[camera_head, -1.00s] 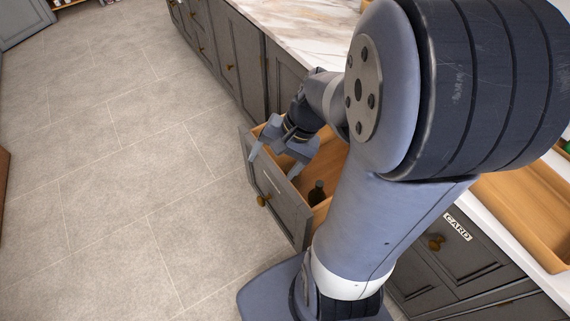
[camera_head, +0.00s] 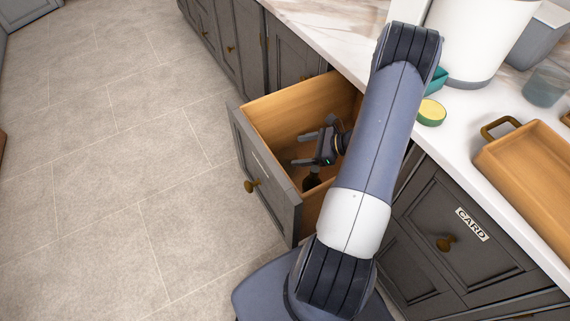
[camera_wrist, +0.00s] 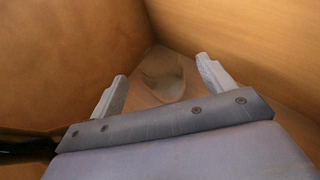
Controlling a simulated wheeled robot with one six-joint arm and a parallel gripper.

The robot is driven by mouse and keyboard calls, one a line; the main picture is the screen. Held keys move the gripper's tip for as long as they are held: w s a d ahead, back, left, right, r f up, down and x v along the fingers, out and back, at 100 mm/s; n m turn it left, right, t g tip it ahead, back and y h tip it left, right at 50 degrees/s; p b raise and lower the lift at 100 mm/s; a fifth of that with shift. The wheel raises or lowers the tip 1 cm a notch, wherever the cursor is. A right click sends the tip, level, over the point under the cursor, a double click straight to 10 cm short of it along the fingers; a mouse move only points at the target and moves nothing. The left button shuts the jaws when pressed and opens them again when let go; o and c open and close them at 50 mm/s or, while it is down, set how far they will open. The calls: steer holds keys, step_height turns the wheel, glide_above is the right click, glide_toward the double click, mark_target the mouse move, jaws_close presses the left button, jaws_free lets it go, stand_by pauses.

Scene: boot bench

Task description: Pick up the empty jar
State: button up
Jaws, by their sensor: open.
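In the wrist view a clear, see-through jar (camera_wrist: 163,76) stands near the drawer's corner. It shows beyond and between the two fingers of my gripper (camera_wrist: 161,70). The fingers are spread, with nothing held between them. In the head view my gripper (camera_head: 296,150) is inside the open drawer (camera_head: 262,185), its fingers pointing left. I cannot make out the jar in the head view. How far the fingertips are from the jar is hard to tell.
A dark bottle (camera_head: 312,182) stands in the drawer below my gripper; its dark green side (camera_wrist: 28,146) shows at the wrist view's lower left. Wooden drawer walls (camera_wrist: 70,60) are close around.

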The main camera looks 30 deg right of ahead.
mark_target(290, 153)
steer(key=shift+d+f, duration=0.1)
steer(key=shift+f, duration=0.3)
steer(key=shift+w+a+f, duration=0.2)
steer(key=shift+w+a, duration=0.05)
steer(key=x, duration=0.5)
steer(key=shift+a+r+p, duration=0.1)
steer(key=shift+a+p, duration=0.2)
steer(key=shift+a, duration=0.15)
steer(key=shift+w+a+f, duration=0.3)
steer(key=shift+w+a, duration=0.05)
steer(key=shift+w, duration=0.05)
steer(key=shift+c, duration=0.5)
steer(key=c, duration=1.1)
